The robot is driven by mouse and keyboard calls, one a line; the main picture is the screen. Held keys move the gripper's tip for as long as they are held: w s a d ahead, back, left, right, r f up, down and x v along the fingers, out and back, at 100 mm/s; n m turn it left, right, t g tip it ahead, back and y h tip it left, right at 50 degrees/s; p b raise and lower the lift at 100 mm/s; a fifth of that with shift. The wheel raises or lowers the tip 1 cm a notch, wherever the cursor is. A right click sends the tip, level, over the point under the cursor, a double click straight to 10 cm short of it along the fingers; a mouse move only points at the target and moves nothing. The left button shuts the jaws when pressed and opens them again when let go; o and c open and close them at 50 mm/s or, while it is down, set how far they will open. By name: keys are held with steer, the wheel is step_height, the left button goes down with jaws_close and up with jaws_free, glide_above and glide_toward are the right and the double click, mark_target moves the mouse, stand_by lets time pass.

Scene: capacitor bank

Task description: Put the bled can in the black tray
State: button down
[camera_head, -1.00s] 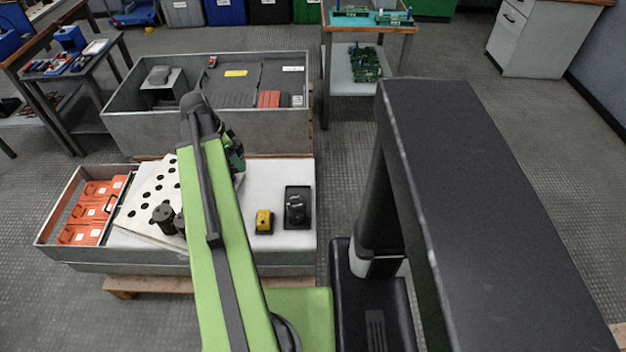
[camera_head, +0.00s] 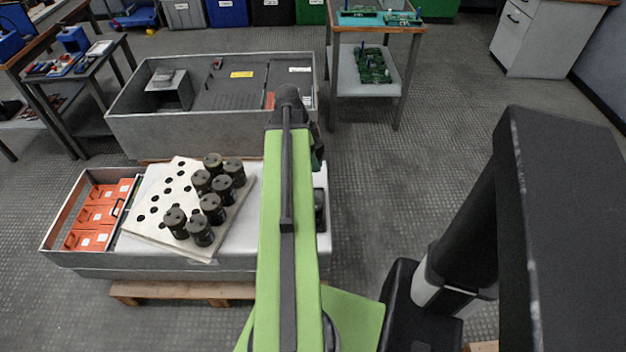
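Several dark cans (camera_head: 211,207) stand on a white board with round holes (camera_head: 150,200), left of my arm. I cannot tell which can is the bled one. The black tray (camera_head: 320,211) shows only as a dark sliver at the right edge of my green arm; its inside is hidden. My gripper (camera_head: 317,152) is mostly hidden behind the end of my arm, above the far right part of the white-topped bench. Its fingers cannot be made out, nor whether it holds anything.
An open grey bin (camera_head: 130,133) stands behind the bench. A box with orange units (camera_head: 98,215) is at the bench's left end. A small table with green circuit boards (camera_head: 374,66) stands at the back.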

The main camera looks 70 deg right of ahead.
steer(key=f+m+b, duration=0.1)
steer(key=f+b, duration=0.2)
steer(key=f, duration=0.1)
steer(key=f+m+b, duration=0.1)
steer(key=f+b, duration=0.3)
steer(key=f+m+y+b, duration=0.1)
steer(key=f+m+b, duration=0.1)
steer(key=f+b, duration=0.1)
steer(key=shift+w+a+f, duration=0.2)
steer(key=shift+a+f, duration=0.2)
steer(key=shift+f, duration=0.35)
steer(key=shift+m+g, duration=0.3)
step_height(320, 180, down, 4)
steer(key=b, duration=0.4)
steer(key=shift+f+b, duration=0.2)
steer(key=shift+b, duration=0.1)
steer(key=shift+s+r, duration=0.1)
steer(key=shift+s, duration=0.1)
steer(key=shift+f+b, duration=0.5)
steer(key=shift+f, duration=0.05)
steer(key=shift+a+f, duration=0.15)
steer(key=shift+a, duration=0.1)
